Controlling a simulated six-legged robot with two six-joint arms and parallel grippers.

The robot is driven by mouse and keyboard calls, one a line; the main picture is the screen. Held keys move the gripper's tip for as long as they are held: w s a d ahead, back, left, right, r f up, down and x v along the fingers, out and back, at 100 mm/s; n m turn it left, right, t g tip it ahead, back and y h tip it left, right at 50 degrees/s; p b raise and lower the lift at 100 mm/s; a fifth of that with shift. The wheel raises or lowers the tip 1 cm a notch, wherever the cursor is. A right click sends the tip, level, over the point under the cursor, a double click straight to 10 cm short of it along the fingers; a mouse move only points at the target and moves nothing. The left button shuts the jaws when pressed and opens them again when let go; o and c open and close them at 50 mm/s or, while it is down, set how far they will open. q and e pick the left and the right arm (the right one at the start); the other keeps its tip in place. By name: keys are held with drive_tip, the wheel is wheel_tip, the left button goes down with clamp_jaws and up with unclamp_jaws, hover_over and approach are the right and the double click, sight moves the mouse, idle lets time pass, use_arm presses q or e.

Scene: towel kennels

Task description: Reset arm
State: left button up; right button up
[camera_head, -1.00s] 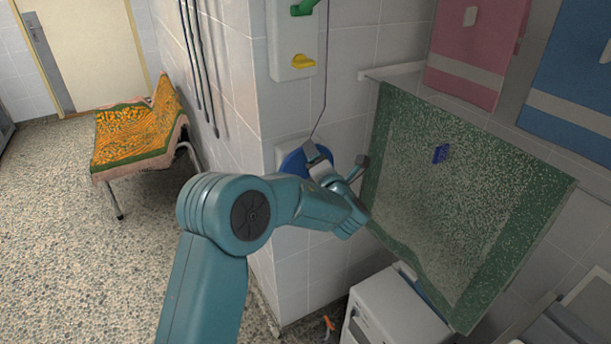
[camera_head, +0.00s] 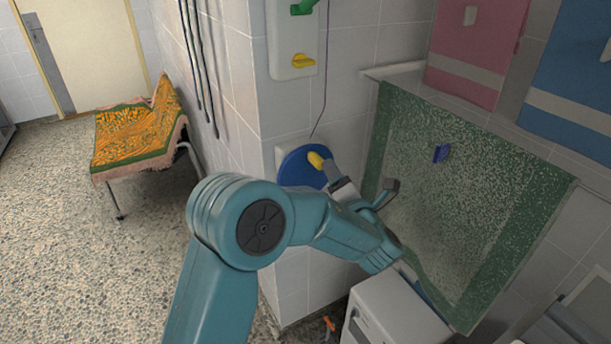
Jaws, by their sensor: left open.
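My left arm comes in from below, and its left gripper (camera_head: 364,186) is open with nothing seen between its fingers. One grey finger is close to the yellow handle (camera_head: 316,160) on a round blue disc (camera_head: 296,168) on the tiled wall; I cannot tell whether they touch. The other, darker finger points toward the green speckled towel (camera_head: 450,190) hanging on the right. My right gripper is out of view.
A white panel (camera_head: 292,40) with a green and a yellow knob is above the disc. A white box (camera_head: 392,315) stands below the towel. A bench with an orange patterned cover (camera_head: 135,135) stands at the left. Speckled floor (camera_head: 70,250) is clear at lower left.

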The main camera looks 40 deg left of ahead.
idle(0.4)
use_arm(q)
drive_tip(key=s+d+f+n+g+h, duration=0.1)
drive_tip(key=s+f+n+g+h, duration=0.15)
drive_tip(key=f, duration=0.65)
drive_tip(key=s+d+f+n+g+h, duration=0.1)
drive_tip(key=s+f+n+g+h, duration=0.2)
drive_tip(key=f, duration=0.7)
drive_tip(key=s+d+f+n+g+h, duration=0.1)
drive_tip(key=s+d+f+n+h, duration=0.3)
drive_tip(key=n, duration=0.7)
drive_tip(key=s+d+f+n+g+h, duration=0.2)
drive_tip(key=s+d+f+n+h, duration=0.2)
drive_tip(key=s+d+f+n, duration=0.4)
drive_tip(key=s+d+f+n+g+h, duration=0.2)
drive_tip(key=s+d+f+n+h, duration=0.3)
drive_tip(key=s+n, duration=0.7)
wheel_tip(320, 180, down, 2)
drive_tip(key=d+n, duration=0.2)
drive_tip(key=n, duration=0.1)
drive_tip(key=shift+s, duration=0.25)
